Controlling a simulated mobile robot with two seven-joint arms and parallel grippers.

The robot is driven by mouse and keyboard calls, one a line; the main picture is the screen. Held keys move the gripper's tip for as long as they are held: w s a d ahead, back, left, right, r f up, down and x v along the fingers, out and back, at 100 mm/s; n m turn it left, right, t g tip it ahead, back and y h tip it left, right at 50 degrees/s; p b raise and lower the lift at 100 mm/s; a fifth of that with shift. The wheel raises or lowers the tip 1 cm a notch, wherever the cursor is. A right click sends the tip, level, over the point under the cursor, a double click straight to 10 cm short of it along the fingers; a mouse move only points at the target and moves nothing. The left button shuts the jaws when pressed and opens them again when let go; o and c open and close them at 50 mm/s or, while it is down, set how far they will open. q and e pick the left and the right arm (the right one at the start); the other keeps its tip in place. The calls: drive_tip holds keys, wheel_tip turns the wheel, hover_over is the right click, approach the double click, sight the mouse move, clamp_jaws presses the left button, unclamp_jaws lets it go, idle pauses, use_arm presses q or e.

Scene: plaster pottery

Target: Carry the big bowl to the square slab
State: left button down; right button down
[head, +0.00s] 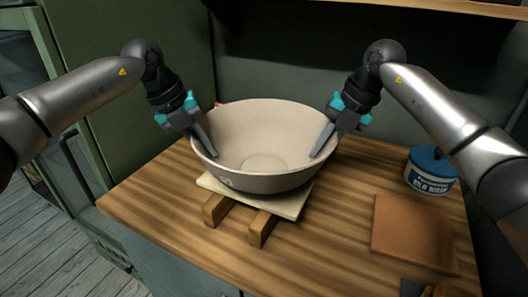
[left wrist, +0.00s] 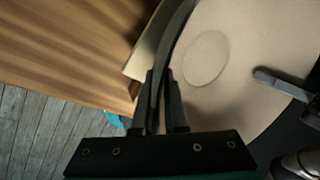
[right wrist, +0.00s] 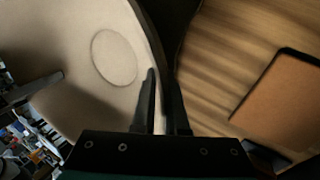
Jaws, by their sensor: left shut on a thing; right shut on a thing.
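The big bowl (head: 265,135), cream and wide, is upright at the middle of the wooden table, over a pale board (head: 292,206). Whether its base touches the board is hard to tell. My left gripper (head: 206,142) is shut on the bowl's left rim, with one finger inside the wall; the left wrist view shows the rim between its fingers (left wrist: 163,88). My right gripper (head: 324,141) is shut on the right rim, also seen in the right wrist view (right wrist: 160,88). A flat orange-brown square slab (head: 413,233) lies on the table at right; it also shows in the right wrist view (right wrist: 284,100).
Two wooden strips (head: 261,229) lie under the pale board. A blue-lidded tub (head: 431,170) stands behind the slab. A dark item lies at the slab's front edge. The table (head: 335,245) is bare between board and slab. A green cabinet (head: 130,70) stands at left.

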use_arm(q)
drive_tip(key=shift+w+r, duration=0.1)
drive_tip(key=shift+r, duration=0.15)
use_arm(e)
drive_tip(key=shift+w+r, duration=0.1)
drive_tip(key=shift+r, duration=0.2)
